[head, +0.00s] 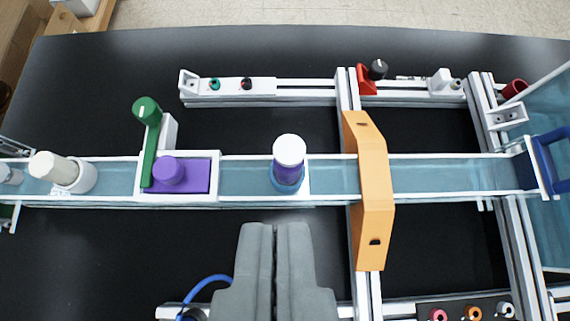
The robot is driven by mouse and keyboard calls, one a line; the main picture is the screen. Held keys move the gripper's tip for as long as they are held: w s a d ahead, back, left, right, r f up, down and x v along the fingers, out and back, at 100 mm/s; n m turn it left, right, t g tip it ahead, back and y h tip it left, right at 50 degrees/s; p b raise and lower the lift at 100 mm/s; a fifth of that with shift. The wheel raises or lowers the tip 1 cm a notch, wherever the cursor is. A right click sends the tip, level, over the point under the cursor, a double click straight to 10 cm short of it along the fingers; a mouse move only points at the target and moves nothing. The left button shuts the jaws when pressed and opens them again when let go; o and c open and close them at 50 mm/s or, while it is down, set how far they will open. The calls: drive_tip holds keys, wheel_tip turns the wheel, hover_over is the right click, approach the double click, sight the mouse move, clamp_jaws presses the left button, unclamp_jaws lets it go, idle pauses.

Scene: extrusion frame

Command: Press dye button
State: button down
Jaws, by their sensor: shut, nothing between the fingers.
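My gripper (275,228) is at the bottom centre, grey, with its two fingers together and nothing between them. Which part is the dye button is not labelled legibly. A purple block with a round purple knob (170,171) sits in the blue channel, up and left of my gripper. A purple cylinder with a white cap (289,152) stands upright in the channel, just beyond my fingertips. A small green button (214,84) and a dark red one (246,84) sit on the white rail at the back. My gripper appears apart from all of them.
An orange bracket (372,190) spans the channel to the right. A green lever (149,140) rises beside the purple block. A panel with pink, orange and white round fittings (472,313) is at the bottom right. A blue cable (205,284) curves left of my gripper. Dark table (90,260) is clear at lower left.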

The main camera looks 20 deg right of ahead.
drive_tip(key=shift+w+f, duration=0.1)
hover_over(278, 147)
drive_tip(key=s, duration=0.3)
wheel_tip(278, 147, down, 7)
drive_tip(key=f, duration=0.4)
drive_tip(key=shift+a, duration=0.4)
